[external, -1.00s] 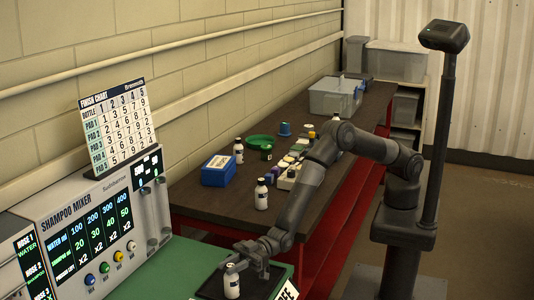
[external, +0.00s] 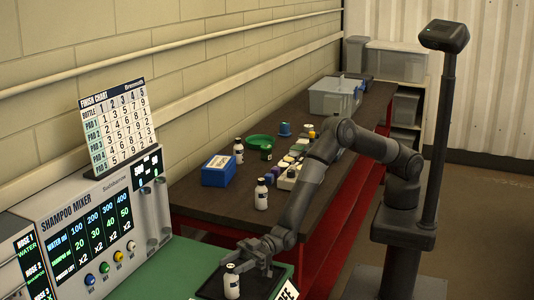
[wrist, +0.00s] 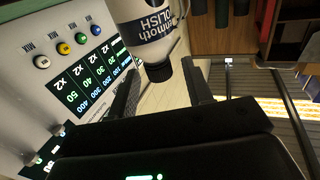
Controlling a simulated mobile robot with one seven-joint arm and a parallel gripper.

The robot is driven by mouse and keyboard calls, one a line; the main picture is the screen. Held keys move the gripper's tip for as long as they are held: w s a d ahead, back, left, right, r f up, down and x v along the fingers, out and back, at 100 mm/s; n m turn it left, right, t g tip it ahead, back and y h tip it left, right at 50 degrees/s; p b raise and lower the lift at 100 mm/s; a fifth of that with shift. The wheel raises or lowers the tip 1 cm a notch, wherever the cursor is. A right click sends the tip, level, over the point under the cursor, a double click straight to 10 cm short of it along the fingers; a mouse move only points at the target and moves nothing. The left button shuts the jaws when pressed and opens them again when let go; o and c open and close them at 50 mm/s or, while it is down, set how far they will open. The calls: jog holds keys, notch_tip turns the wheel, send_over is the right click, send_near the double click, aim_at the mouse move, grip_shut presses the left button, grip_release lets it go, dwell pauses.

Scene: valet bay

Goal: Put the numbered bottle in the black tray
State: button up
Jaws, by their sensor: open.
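A white bottle with a black cap (external: 231,284) stands upright in the black tray (external: 262,287) on the green surface. Two similar bottles stand on the dark bench, one nearer (external: 262,195) and one by the wall (external: 239,152).
The shampoo mixer (external: 100,235) stands left of the tray, with the finish chart (external: 118,128) on top. A white card stands at the tray's front right.

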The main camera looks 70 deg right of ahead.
notch_tip(320, 180, up, 7)
jog(key=d, duration=0.1)
jog(key=shift+s+d, duration=0.2)
jog(key=shift+s, duration=0.1)
jog(key=shift+r, duration=0.1)
